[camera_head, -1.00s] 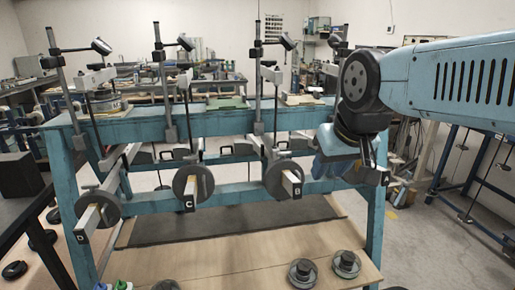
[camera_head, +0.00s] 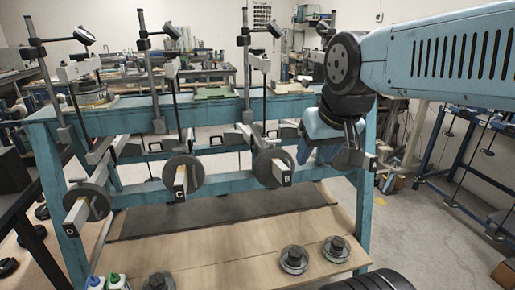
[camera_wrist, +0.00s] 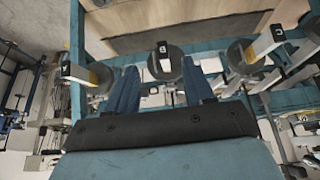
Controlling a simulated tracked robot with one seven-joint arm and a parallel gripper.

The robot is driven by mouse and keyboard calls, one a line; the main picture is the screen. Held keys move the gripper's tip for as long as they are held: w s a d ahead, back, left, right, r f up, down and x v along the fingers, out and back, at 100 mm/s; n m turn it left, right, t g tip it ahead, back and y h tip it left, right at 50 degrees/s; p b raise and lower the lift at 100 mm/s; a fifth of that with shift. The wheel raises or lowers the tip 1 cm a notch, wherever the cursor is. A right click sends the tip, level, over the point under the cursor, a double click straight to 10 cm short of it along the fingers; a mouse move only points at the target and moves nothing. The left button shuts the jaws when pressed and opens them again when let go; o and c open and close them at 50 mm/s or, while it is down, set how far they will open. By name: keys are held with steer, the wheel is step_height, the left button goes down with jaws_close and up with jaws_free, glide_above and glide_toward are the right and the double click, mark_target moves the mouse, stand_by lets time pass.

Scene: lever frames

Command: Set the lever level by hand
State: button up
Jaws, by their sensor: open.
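A blue frame (camera_head: 220,105) carries a row of lever arms with round grey weights. Lever D (camera_head: 75,222) is at the left, lever C (camera_head: 181,180) in the middle and lever B (camera_head: 281,172) right of it. Another lever end (camera_head: 370,163) shows partly behind my gripper (camera_head: 308,152), at the frame's right. In the wrist view my gripper (camera_wrist: 159,66) has its two blue fingers apart with nothing held. Lever B's end (camera_wrist: 163,47) appears beyond the gap; contact is not visible. A yellow-marked lever end (camera_wrist: 75,72) lies left of the fingers.
Loose round weights (camera_head: 294,259) lie on the wooden lower board (camera_head: 220,262). Small bottles (camera_head: 117,282) stand at its front left edge. Upright posts (camera_head: 150,70) with clamps rise above the frame. Open floor (camera_head: 420,235) lies to the right.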

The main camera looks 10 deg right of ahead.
steer(key=w+g, duration=0.3)
steer(key=w, duration=0.6)
steer(key=g, duration=0.2)
glide_above(285, 168)
step_height(285, 168, down, 3)
step_height(285, 168, down, 14)
steer(key=shift+f, duration=0.1)
jaws_close()
stand_by(0.4)
